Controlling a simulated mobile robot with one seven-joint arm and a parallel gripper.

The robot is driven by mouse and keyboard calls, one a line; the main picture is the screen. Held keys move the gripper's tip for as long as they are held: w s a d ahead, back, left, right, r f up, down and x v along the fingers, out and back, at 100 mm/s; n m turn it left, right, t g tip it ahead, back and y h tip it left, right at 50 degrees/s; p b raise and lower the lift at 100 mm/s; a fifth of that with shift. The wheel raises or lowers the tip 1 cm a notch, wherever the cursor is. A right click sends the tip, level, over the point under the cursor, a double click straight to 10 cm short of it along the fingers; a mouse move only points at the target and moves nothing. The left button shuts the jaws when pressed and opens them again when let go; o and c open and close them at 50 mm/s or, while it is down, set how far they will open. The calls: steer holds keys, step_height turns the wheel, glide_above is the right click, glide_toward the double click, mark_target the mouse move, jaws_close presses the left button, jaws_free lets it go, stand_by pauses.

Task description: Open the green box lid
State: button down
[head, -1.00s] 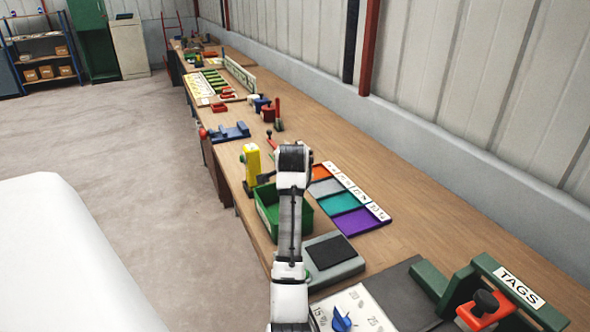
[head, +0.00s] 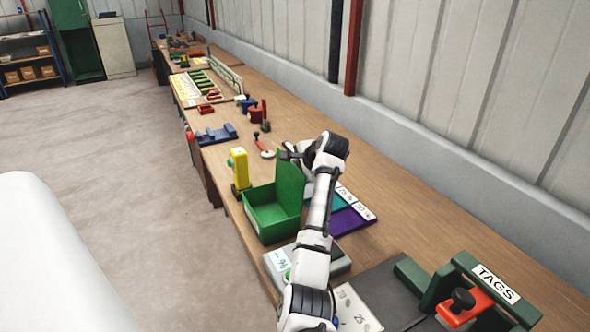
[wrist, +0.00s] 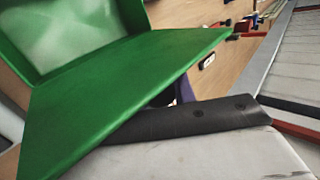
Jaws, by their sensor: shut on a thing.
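The green box (head: 270,217) stands on the bench's near edge, with its inside showing. Its green lid (head: 290,180) stands raised, roughly upright, along the box's right side. In the wrist view the lid (wrist: 120,85) is a broad green panel across the picture, with the box's inside (wrist: 70,35) beyond it. My gripper (head: 291,153) is at the lid's top edge, shut on the lid. In the wrist view a dark finger lies along the lid's edge; the other finger is hidden.
A yellow device (head: 239,168) stands just behind the box. A grey scale (head: 330,262) sits in front, and a coloured tray (head: 352,219) lies to the right, partly behind my arm. The green TAGS stand (head: 470,285) is at front right. Bare bench lies along the wall.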

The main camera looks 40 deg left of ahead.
stand_by(0.4)
steer(key=c, duration=1.2)
jaws_free()
steer(key=shift+o, duration=0.2)
steer(key=shift+d, duration=0.1)
steer(key=b+v, duration=0.4)
steer(key=v, duration=0.9)
steer(key=shift+d+r, duration=0.25)
steer(key=shift+d, duration=0.05)
